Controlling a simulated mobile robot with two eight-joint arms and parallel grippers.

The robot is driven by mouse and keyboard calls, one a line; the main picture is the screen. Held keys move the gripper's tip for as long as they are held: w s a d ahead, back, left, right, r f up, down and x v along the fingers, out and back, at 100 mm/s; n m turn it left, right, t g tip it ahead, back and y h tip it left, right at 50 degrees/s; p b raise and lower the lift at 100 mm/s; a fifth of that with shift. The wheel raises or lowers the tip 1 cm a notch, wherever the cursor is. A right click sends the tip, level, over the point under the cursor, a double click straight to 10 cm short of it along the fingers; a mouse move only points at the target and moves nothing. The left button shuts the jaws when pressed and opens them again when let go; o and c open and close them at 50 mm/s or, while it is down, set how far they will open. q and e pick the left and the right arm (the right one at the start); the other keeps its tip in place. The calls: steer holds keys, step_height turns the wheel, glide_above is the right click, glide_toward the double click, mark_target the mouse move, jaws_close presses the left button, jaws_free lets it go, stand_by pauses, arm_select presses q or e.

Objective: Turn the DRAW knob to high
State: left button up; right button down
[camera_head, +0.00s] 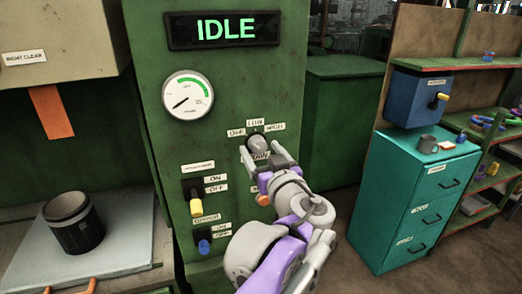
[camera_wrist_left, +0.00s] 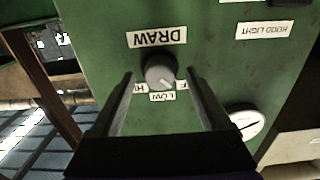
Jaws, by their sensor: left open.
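The grey DRAW knob (camera_head: 257,142) is on the green machine panel, below the LOW label and between the OFF and HIGH labels. In the left wrist view the knob (camera_wrist_left: 160,71) sits between my fingers, under the DRAW label (camera_wrist_left: 157,37). Its pale mark appears to point down and slightly right, toward the LOW and OFF side; the exact setting is hard to tell. My left gripper (camera_head: 261,150) is open, with one finger on each side of the knob; I cannot tell whether they touch it. My right gripper is not in view.
The panel also carries an IDLE display (camera_head: 223,30), a round gauge (camera_head: 187,95), a yellow switch (camera_head: 196,207) and a blue switch (camera_head: 204,246). A dark canister (camera_head: 75,226) stands on a pale surface at left. A teal drawer cabinet (camera_head: 400,205) stands at right.

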arm_select(q)
steer(key=shift+w+a, duration=0.1)
steer(key=shift+w, duration=0.3)
jaws_close()
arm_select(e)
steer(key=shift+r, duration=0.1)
